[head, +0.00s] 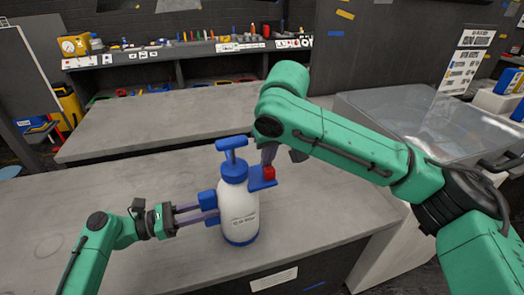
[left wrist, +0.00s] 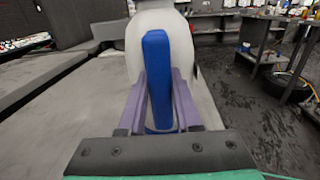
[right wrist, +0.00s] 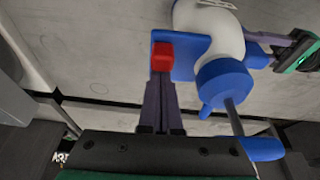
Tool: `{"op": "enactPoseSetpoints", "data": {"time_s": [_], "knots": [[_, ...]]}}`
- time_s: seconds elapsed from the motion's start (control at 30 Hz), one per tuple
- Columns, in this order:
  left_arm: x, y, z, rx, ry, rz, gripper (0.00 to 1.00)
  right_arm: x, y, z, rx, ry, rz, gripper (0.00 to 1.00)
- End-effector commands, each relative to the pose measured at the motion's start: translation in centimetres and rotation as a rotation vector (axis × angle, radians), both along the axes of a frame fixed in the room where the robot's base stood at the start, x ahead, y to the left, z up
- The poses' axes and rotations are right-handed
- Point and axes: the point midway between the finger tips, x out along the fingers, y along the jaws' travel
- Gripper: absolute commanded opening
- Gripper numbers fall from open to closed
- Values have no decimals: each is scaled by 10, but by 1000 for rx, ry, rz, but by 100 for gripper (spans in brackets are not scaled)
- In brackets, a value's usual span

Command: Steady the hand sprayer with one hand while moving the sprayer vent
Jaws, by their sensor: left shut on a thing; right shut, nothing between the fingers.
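The hand sprayer (head: 239,208) stands upright on the grey bench, with a white bottle, blue collar, blue T-shaped pump handle (head: 232,144) and blue base. My left gripper (head: 203,209) is shut on the sprayer's blue grip (left wrist: 157,75) at the bottle's left side. The red sprayer vent (head: 268,171) sits on a blue plate projecting right from the top; it also shows in the right wrist view (right wrist: 162,56). My right gripper (right wrist: 160,78) is shut and empty, with its fingertips right at the vent. I cannot tell whether they touch it.
The front bench (head: 130,190) is clear around the sprayer. A second grey bench (head: 160,115) lies behind, with a shelf of bottles and tools beyond. A clear bin (head: 420,125) stands at the right, behind my right arm.

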Motion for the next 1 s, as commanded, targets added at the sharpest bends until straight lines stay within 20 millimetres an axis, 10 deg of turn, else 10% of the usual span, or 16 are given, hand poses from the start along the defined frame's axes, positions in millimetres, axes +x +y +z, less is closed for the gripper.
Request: {"op": "enactPoseSetpoints", "data": {"time_s": [0.43,0.67,1.0], "knots": [[2,2,1,-2,-1,8,0,-2,-2,0,-4,1,-2,0],[1,1,1,-2,-1,5,0,30,11,0,1,1,-4,0],[0,0,0,-1,1,2,0,10,3,74,-1,-4,-1,0]]}}
